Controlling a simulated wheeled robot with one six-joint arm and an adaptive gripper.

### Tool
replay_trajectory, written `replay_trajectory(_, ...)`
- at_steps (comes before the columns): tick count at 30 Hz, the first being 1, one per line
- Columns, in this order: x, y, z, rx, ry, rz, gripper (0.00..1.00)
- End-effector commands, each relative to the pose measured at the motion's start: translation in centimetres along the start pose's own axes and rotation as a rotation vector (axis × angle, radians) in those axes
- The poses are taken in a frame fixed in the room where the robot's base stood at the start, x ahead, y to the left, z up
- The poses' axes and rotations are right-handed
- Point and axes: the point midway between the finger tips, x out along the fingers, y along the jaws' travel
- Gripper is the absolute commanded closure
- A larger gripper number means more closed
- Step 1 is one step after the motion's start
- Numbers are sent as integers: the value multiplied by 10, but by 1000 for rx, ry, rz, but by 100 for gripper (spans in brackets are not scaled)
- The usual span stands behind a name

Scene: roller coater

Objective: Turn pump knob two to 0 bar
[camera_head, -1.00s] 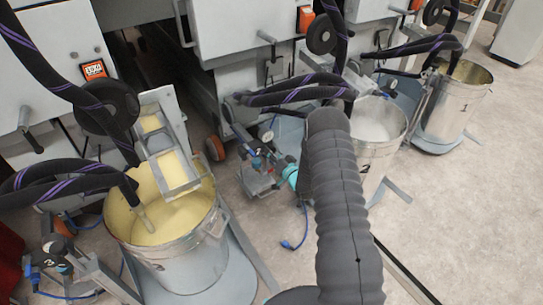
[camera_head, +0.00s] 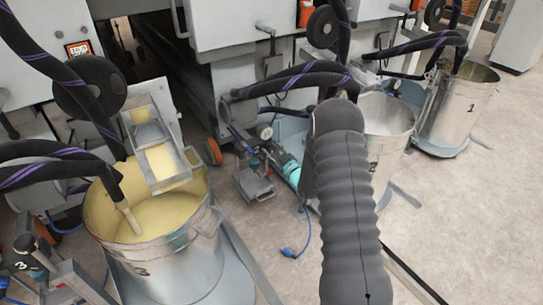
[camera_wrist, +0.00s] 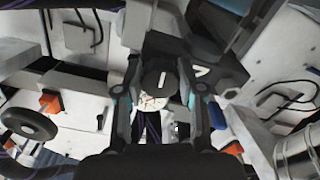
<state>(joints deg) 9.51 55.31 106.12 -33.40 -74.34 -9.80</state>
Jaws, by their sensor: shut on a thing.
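In the wrist view a round black knob (camera_wrist: 158,82) with a white mark sits between the two fingers of my gripper (camera_wrist: 161,95). The gripper is shut on it. A white-faced gauge (camera_wrist: 154,104) shows just below the knob; its reading is too small to tell. In the head view the middle pump (camera_head: 258,165), with a small gauge (camera_head: 265,132) and a teal part (camera_head: 290,170), stands on the floor left of my arm.
A bucket of yellow liquid (camera_head: 165,265) stands at the left, with another pump (camera_head: 30,262) marked 3 beside it. A middle bucket (camera_head: 385,150) is partly behind my arm, and a bucket marked 1 (camera_head: 455,110) stands farther right. Black hoses (camera_head: 300,75) hang above. The right floor is clear.

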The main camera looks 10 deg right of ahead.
Motion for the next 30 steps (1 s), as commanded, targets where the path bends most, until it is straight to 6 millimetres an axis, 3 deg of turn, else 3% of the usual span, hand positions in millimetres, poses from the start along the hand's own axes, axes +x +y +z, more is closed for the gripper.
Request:
replay_trajectory(15, 2, 1, -3, -413, 5, -1, 96)
replay_trajectory(30, 2, 0, -4, -544, 7, -2, 96)
